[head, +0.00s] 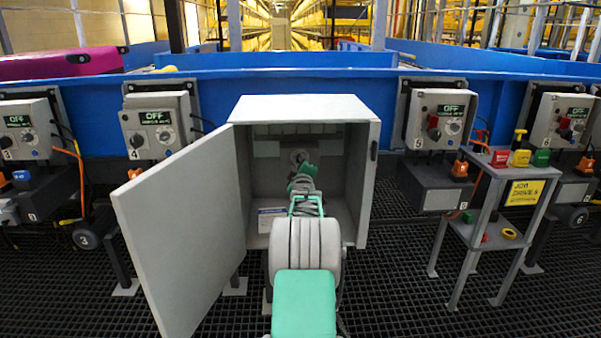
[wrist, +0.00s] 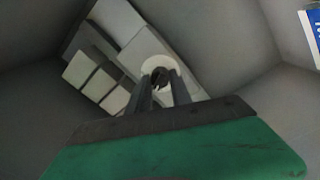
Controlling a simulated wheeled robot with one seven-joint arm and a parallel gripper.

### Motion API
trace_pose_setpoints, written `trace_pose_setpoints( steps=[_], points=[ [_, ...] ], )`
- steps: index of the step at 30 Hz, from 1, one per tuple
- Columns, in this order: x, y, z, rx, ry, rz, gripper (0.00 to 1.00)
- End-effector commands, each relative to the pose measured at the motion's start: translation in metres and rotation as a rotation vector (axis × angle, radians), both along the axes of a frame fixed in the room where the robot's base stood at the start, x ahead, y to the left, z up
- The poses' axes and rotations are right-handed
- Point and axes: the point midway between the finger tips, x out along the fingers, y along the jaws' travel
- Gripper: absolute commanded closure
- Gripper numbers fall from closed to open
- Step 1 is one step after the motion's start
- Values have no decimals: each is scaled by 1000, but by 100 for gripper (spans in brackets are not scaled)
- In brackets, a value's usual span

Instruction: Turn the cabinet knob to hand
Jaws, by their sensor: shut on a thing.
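The grey cabinet (head: 305,107) stands in the middle of the head view, its door (head: 185,235) swung open to the left. My arm reaches inside, and my gripper (wrist: 160,88) is at the back wall. Its two dark fingers are shut on the small dark knob (wrist: 160,75), which sits on a pale round disc. In the head view the round knob mount (head: 298,156) shows just above my gripper, which hides much of it. The knob's pointer and markings cannot be read.
Pale blocks (wrist: 103,82) line the cabinet's back wall beside the knob. A label (head: 270,218) lies low inside. Control boxes reading OFF (head: 157,120) flank the cabinet along the blue conveyor (head: 300,88). A small grey stand (head: 505,187) with coloured items is at right.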

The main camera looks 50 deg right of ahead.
Motion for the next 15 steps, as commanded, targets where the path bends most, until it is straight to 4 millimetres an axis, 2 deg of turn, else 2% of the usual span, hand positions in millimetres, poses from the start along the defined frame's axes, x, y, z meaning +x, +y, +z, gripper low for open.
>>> trace_pose_setpoints(
  steps=[1,15],
  points=[
    [0,0,-5,-27,29,0,100],
    [-1,-1,-1,-232,262,-1,100]
  ],
)
